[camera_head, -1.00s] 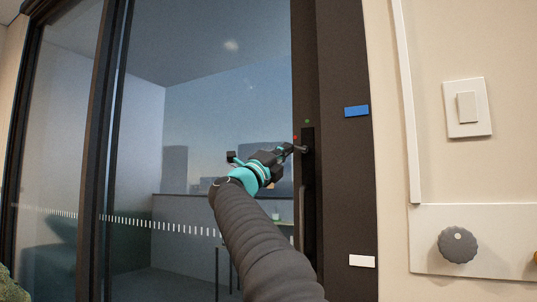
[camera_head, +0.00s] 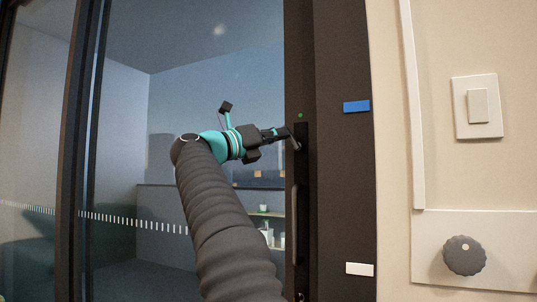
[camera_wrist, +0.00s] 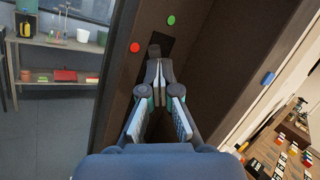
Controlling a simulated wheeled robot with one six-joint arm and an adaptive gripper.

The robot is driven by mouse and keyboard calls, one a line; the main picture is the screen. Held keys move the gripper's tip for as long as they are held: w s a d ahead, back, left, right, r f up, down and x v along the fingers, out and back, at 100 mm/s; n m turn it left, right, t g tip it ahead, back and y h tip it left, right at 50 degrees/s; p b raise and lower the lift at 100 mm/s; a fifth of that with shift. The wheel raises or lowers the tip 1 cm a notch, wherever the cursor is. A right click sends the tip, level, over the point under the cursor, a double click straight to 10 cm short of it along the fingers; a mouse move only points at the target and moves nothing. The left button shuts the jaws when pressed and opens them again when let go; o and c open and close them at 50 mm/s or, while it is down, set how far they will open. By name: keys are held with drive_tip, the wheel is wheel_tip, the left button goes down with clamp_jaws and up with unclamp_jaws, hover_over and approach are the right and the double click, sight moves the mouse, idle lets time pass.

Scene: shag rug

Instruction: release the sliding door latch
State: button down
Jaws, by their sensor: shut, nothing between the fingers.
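The sliding door's dark frame (camera_head: 338,200) has a black latch plate (camera_head: 302,165) on its left edge. A small latch lever (camera_wrist: 154,50) sits on the plate, just beyond my fingertips in the wrist view and partly hidden by them. A red dot (camera_wrist: 135,47) and a green dot (camera_wrist: 171,20) flank it. The green dot also shows in the head view (camera_head: 300,115). My gripper (camera_head: 284,133) comes in from the left, its fingertips close together at the lever. The fingertips (camera_wrist: 158,78) are empty; I cannot tell whether they touch the lever.
A glass panel (camera_head: 215,110) is left of the frame, with a room and shelves behind it. A long handle (camera_head: 295,225) runs below the latch. Blue (camera_head: 356,106) and white (camera_head: 360,269) tags sit on the frame. A switch (camera_head: 478,106) and grey knob (camera_head: 464,255) are at right.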

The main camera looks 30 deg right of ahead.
drive_tip(key=shift+s+d+r, duration=0.25)
drive_tip(key=shift+s+r, duration=0.1)
drive_tip(key=shift+r, duration=0.05)
drive_tip(key=w+r+v, duration=0.1)
drive_tip(key=r+v, duration=0.1)
drive_tip(key=v, duration=1.1)
drive_tip(key=shift+s+a+f+b, duration=0.2)
drive_tip(key=shift+s+a+b, duration=0.15)
drive_tip(key=shift+a, duration=0.35)
